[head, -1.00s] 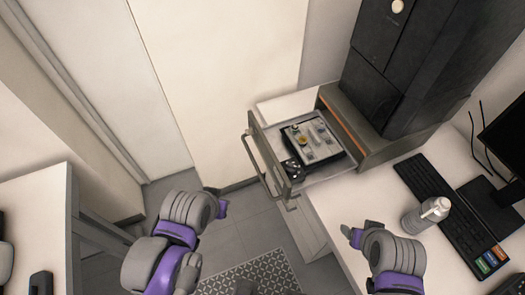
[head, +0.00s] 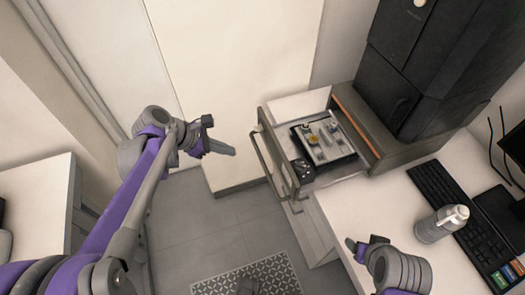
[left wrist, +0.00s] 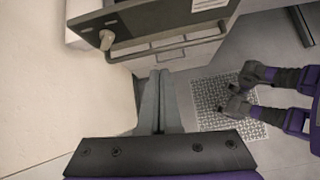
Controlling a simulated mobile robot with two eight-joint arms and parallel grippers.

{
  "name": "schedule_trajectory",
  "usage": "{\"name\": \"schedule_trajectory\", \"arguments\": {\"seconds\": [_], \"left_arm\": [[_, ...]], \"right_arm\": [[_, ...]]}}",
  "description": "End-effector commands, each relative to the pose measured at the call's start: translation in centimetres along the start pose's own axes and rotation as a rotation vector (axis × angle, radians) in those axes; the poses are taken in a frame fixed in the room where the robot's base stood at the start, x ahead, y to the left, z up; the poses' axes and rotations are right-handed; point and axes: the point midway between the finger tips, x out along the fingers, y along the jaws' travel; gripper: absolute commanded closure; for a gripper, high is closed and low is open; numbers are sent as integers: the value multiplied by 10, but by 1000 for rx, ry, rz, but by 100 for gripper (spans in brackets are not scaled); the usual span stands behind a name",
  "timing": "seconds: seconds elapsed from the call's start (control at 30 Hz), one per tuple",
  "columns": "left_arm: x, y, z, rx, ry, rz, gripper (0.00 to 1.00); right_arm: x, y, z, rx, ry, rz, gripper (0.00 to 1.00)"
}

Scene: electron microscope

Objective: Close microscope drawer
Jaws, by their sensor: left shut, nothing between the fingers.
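The microscope drawer (head: 325,177) is pulled out below the tall dark microscope (head: 425,60) in the head view. Its bar handle (head: 274,172) runs along the front. My left gripper (head: 232,151) is shut and empty, left of the handle and apart from it. In the left wrist view, the shut fingers (left wrist: 159,78) show just below the handle (left wrist: 165,46), with the drawer front (left wrist: 150,18) above. My right gripper (head: 353,245) is low in the head view, over the white desk's edge; its jaw state is unclear.
The drawer holds a tray of small parts (head: 322,140). On the white desk (head: 365,210) are a bottle (head: 442,223) and a black keyboard (head: 450,205). A pale wall panel (head: 215,80) stands behind my left gripper.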

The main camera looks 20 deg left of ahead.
Motion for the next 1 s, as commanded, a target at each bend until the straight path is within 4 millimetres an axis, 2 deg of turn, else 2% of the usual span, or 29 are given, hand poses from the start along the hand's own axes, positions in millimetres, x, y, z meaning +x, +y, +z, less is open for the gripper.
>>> {"name": "schedule_trajectory", "arguments": {"seconds": [0.1,0.27,0.7,0.83,1.0], "left_arm": [[-1,12,-2,-113,-43,0,100],[10,14,-1,-137,-52,-3,100],[99,13,4,-132,-50,-4,100],[112,15,20,-131,-51,-4,100],[122,17,30,-133,-49,-2,100]], "right_arm": [[2,0,2,0,-1,0,30],[2,0,2,0,-1,0,30],[8,0,6,0,-4,0,30],[5,0,4,0,-2,0,30],[3,0,2,0,-2,0,30]]}}
